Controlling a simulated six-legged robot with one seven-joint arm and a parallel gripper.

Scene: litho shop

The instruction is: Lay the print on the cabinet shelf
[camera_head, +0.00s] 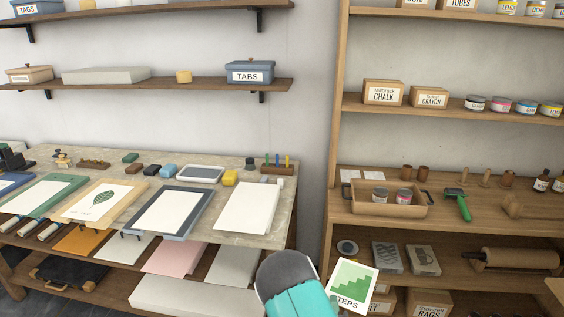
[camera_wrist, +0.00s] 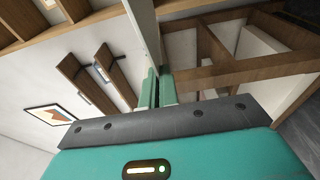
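The print (camera_head: 353,283) is a small white sheet with green steps and the word "STEPS". It stands tilted at the bottom of the head view, beside the teal and grey end of my arm. In the wrist view my gripper (camera_wrist: 158,88) has its two pale green fingers close together on a thin, pale sheet (camera_wrist: 145,28), seen nearly edge-on, which appears to be the print. The wooden cabinet's shelf (camera_head: 466,222) is at the right of the head view, behind and above the print. The fingertips are hidden in the head view.
A lower shelf holds grey packets (camera_head: 390,258) and a wooden roller. At left, a table (camera_head: 268,240) carries several prints and small tools. Wall shelves hang above it.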

